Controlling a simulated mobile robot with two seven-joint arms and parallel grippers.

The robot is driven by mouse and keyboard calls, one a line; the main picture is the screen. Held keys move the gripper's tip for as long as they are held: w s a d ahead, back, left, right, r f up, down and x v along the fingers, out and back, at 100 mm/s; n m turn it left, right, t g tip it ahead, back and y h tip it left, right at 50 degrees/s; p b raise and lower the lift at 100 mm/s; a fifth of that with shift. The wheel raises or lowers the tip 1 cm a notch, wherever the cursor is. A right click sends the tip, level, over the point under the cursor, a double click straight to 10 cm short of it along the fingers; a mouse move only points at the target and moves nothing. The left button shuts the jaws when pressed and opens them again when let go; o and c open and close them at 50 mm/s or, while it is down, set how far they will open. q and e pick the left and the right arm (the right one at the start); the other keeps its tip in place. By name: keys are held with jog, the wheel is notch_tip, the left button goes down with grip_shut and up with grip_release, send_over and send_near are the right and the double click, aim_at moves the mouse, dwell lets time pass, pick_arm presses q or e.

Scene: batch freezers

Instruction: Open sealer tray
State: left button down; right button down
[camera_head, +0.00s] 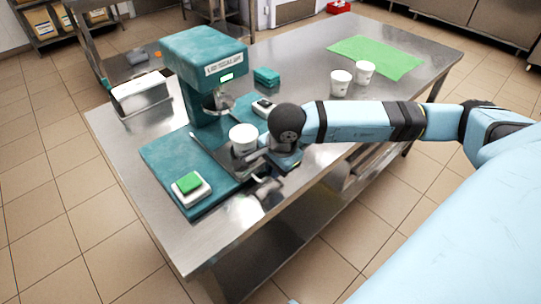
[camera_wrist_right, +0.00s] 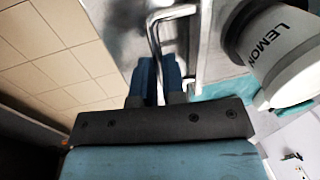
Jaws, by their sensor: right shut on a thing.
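The teal sealer (camera_head: 205,62) stands on the steel table, with a lit display on its head. A white cup (camera_head: 243,137) sits in the grey sealer tray (camera_head: 240,165), in front of the sealing head rather than directly beneath it. In the right wrist view the cup (camera_wrist_right: 277,42) reads LEMON. My right gripper (camera_head: 264,178) is at the tray's front side. In the wrist view its fingers (camera_wrist_right: 158,72) are shut around the thin metal tray handle (camera_wrist_right: 153,35). The head view hides much of this grip behind my wrist. My left gripper is out of view.
A white device with a green top (camera_head: 190,187) lies on the teal base (camera_head: 160,160). A teal block (camera_head: 266,76) and a metal container (camera_head: 140,95) are near the sealer. The table's front edge is close to my arm.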

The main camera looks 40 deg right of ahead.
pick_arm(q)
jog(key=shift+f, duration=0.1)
pick_arm(e)
jog(key=c, duration=1.2)
grip_release()
pick_arm(q)
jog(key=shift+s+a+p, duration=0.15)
jog(key=shift+p, duration=0.6)
pick_arm(e)
notch_tip(320, 180, up, 14)
jog(key=s, duration=0.2)
jog(key=shift+s+f, duration=0.2)
jog(key=shift+s, duration=0.05)
jog(key=shift+s+d, duration=0.1)
